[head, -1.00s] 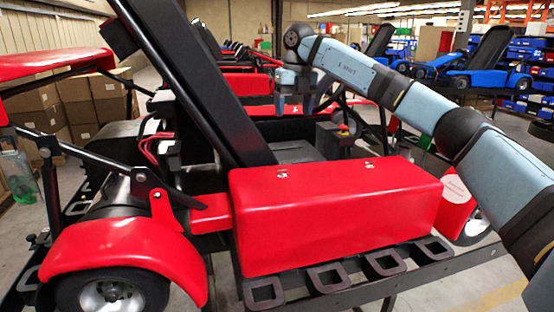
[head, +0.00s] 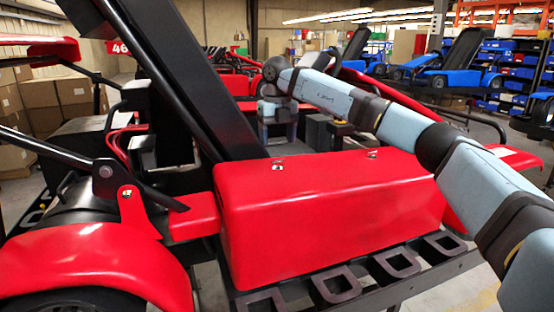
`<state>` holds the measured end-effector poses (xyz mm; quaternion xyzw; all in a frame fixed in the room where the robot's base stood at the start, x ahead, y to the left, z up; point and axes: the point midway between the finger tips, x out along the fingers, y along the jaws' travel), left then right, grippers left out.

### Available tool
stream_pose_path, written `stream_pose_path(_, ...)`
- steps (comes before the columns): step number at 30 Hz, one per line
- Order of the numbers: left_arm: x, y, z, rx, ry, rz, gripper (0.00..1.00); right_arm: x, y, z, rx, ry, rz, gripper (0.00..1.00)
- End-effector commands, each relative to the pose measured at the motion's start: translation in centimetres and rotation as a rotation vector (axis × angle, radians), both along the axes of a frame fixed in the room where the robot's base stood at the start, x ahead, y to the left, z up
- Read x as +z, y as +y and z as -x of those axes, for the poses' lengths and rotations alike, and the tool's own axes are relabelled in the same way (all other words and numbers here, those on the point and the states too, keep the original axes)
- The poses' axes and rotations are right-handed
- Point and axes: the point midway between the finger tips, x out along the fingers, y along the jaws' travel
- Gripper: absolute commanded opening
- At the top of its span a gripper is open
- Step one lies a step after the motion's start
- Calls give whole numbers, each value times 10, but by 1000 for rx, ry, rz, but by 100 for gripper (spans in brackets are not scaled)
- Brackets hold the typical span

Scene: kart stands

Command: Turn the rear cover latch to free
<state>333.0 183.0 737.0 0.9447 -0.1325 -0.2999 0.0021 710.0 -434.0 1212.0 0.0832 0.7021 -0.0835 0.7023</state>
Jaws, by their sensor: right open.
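A red box-shaped cover (head: 330,220) fills the middle of the head view. Two small metal latches sit on its top edge, a left one (head: 278,165) and a right one (head: 372,154). I cannot tell from the picture which is the rear cover latch, or how each is turned. My right gripper (head: 278,138) points down just behind the left latch in the picture, with its fingers apart and nothing seen between them. It appears apart from the latch, and its fingertips are partly hard to make out against the dark kart. My left gripper is not in view.
A black slanted seat panel (head: 175,75) rises left of the gripper. A raised red panel (head: 40,47) and a red fender (head: 95,265) are at left. Black stand rails (head: 395,262) run below the box. Blue karts (head: 450,70) stand far behind.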

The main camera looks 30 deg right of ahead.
Motion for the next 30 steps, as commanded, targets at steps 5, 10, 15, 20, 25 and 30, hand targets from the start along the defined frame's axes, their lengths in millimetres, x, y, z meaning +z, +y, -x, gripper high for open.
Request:
stream_pose_path(5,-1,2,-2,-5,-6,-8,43,-35,0,0,0,1,0,68)
stream_pose_path(10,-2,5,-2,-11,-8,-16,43,-54,0,0,1,0,0,68)
stream_pose_path(15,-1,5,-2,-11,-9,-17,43,-61,0,0,0,0,0,68)
stream_pose_path(20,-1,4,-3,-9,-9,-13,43,-61,0,0,0,0,-1,68)
stream_pose_path(25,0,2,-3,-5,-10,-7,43,-61,0,0,0,0,-1,45)
stream_pose_path(30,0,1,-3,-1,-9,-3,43,-60,0,0,0,0,-1,19)
